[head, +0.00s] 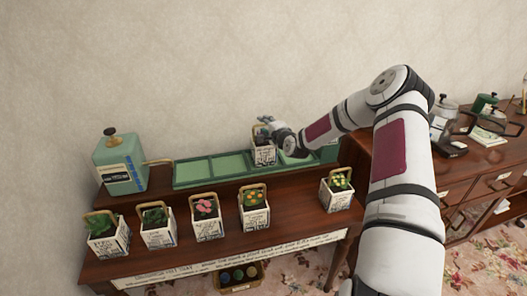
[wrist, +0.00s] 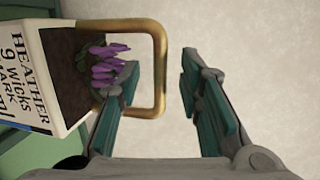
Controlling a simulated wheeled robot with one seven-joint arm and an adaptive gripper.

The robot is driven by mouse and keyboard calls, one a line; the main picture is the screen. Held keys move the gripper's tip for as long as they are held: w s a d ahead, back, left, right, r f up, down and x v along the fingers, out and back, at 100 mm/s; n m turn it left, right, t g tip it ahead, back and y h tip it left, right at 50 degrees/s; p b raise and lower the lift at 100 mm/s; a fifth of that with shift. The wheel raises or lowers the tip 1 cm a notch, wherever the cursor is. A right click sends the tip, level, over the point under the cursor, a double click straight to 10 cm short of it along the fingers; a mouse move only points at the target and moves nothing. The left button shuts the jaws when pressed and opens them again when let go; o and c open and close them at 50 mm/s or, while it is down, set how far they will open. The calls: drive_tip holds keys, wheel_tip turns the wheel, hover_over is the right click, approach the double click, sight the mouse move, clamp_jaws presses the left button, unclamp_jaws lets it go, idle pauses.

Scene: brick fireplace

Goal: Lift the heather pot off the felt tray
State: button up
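The heather pot (head: 264,155) is a white square pot with black lettering, at the green felt tray (head: 192,172) on the raised back shelf. In the wrist view the pot (wrist: 45,75) reads "HEATHER" and has purple flowers and a brass loop handle (wrist: 158,75). My gripper (wrist: 160,100) is open, with the outer bar of the handle between its green-padded fingers. One finger lies by the flowers, across the handle's opening; the other is outside the loop. In the head view my gripper (head: 272,128) is at the pot's top, and the wrist partly hides the tray.
Several white flower pots stand in a row on the lower front shelf, including one with pink flowers (head: 206,217) and one with yellow flowers (head: 338,189). A green box (head: 120,163) stands left of the tray. A wooden cabinet (head: 475,165) with jars is at right.

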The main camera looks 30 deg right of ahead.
drive_tip(key=shift+w+f, duration=0.1)
drive_tip(key=shift+w, duration=0.3)
clamp_jaws()
drive_tip(key=shift+r, duration=0.2)
